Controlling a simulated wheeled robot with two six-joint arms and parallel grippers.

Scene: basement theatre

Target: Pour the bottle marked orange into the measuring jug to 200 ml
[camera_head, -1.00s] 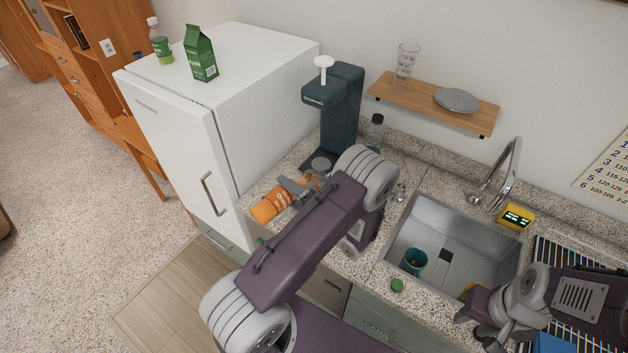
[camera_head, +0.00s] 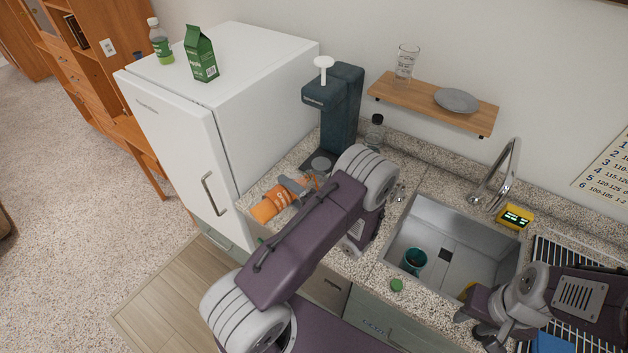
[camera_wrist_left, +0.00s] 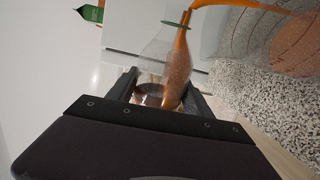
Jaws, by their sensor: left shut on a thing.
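My left gripper (camera_head: 293,188) is shut on a clear bottle (camera_wrist_left: 162,58) with a green ring at its neck. The bottle is tipped, with orange liquid along one side. In the left wrist view, an orange stream (camera_wrist_left: 235,3) leaves its mouth toward the right.
A dark dispenser machine (camera_head: 341,108) stands behind the gripper, beside the white fridge (camera_head: 262,120). A small clear bottle (camera_head: 375,132) is at the wall. The sink (camera_head: 470,255) holds a teal cup (camera_head: 413,262). A green cap (camera_head: 397,285) lies on the counter's front edge.

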